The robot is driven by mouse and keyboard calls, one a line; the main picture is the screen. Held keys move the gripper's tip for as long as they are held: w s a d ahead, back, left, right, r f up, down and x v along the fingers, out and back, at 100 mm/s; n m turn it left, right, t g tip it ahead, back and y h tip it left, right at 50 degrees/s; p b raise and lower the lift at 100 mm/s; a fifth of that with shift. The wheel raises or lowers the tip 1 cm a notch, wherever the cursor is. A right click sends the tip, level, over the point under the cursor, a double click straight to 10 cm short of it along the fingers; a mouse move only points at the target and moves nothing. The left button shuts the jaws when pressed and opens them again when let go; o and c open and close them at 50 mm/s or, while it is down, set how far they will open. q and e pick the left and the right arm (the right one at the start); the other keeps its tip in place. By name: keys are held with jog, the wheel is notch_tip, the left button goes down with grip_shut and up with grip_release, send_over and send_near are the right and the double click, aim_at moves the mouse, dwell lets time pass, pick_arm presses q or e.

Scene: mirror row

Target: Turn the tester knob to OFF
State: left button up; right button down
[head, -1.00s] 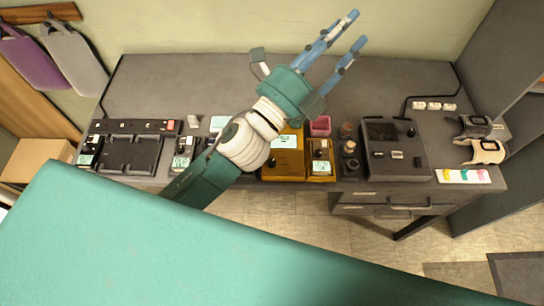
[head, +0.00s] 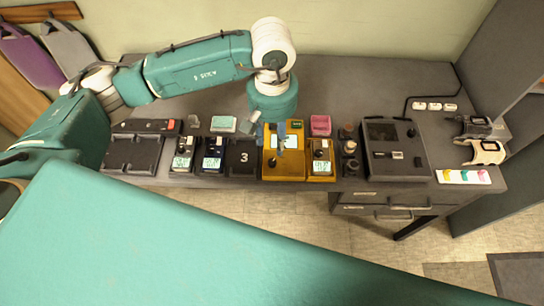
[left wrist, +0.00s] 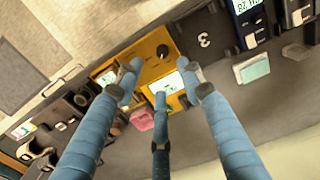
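The larger yellow tester (head: 292,171) stands on the grey bench in the head view, with a pale screen and a black knob (head: 271,161) at its near left. In the left wrist view the knob (left wrist: 162,51) shows beyond the fingertips, uncovered. Its pointer setting is too small to read. My left gripper (head: 270,142) points down over the far left part of the tester. Its blue fingers (left wrist: 160,78) are spread, with nothing between them, and appear apart from the knob. The fingers partly cover the tester's screen. My right gripper is not in view.
A smaller yellow unit (head: 321,172) stands right of the tester. A black bay marked 3 (head: 243,158) lies left of it, with handheld meters (head: 212,153) beyond. A pink block (head: 320,125) sits behind; a dark grey machine (head: 395,160) stands right. The back of the bench is clear.

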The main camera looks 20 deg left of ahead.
aim_at(272, 161)
pick_arm(q)
jog(key=f+p, duration=0.1)
jog(key=f, duration=0.4)
jog(key=f+p, duration=0.2)
jog(key=f, duration=0.2)
jog(key=shift+a+f, duration=0.2)
jog(key=shift+f, duration=0.65)
jog(key=shift+c, duration=0.3)
grip_shut()
